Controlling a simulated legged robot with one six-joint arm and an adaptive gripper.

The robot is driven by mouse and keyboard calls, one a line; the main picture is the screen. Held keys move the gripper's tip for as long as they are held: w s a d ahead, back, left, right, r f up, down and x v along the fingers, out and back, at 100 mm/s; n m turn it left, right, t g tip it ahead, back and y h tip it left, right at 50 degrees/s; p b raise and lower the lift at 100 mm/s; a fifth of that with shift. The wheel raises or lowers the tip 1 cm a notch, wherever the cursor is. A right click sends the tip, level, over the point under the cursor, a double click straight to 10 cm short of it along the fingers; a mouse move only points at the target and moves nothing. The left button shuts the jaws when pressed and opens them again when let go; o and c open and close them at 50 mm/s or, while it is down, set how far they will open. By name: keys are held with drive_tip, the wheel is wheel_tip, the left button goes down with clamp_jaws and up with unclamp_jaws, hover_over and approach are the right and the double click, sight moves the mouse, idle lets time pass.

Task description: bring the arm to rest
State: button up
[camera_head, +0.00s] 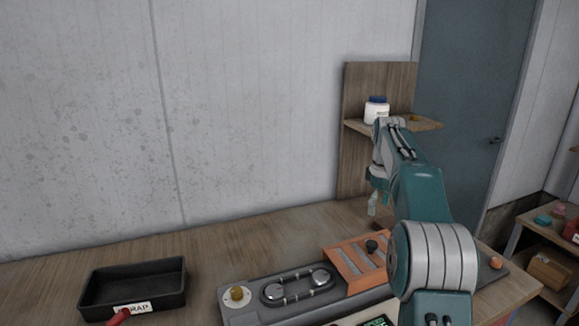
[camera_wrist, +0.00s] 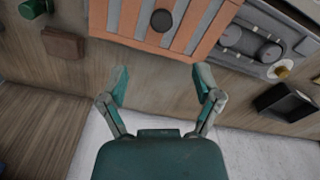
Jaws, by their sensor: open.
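My arm (camera_head: 415,190) is raised over the right part of the workbench and bent, with its far end in front of the small wooden shelf. My gripper (camera_wrist: 162,80) shows in the wrist view with its two teal fingers spread wide apart. It is open and nothing shows between the fingers. In the head view the gripper (camera_head: 373,203) points down and is small and partly hidden by the arm. The orange slotted block (camera_wrist: 140,18) lies beyond the fingertips in the wrist view, apart from them.
A white jar with a blue lid (camera_head: 376,110) stands on the shelf (camera_head: 428,124), close to my arm. A grey belt unit (camera_head: 262,312) and an orange slotted rack (camera_head: 345,262) are on the bench. A black scrap tray (camera_head: 97,293) stands left. The bench behind it is clear.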

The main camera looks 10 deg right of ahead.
drive_tip(key=s+a+r+m+t, duration=0.1)
drive_tip(key=s+a+r+m, duration=0.15)
drive_tip(key=s+a, duration=0.45)
drive_tip(key=s+a+r+m+t, duration=0.1)
drive_tip(key=s+a+r+t, duration=0.1)
drive_tip(key=s+a+r, duration=0.5)
drive_tip(key=s+a+f+m+t, duration=0.1)
drive_tip(key=s+a+f, duration=0.1)
drive_tip(key=s+f, duration=0.4)
drive_tip(key=s+a+f+m+t, duration=0.1)
drive_tip(key=s+f, duration=0.5)
drive_tip(key=s, duration=0.9)
drive_tip(key=shift+a+f+m+t, duration=0.3)
drive_tip(key=shift+a+m, duration=0.25)
drive_tip(key=shift+a, duration=0.7)
drive_tip(key=shift+o, duration=0.2)
drive_tip(key=shift+w, duration=0.15)
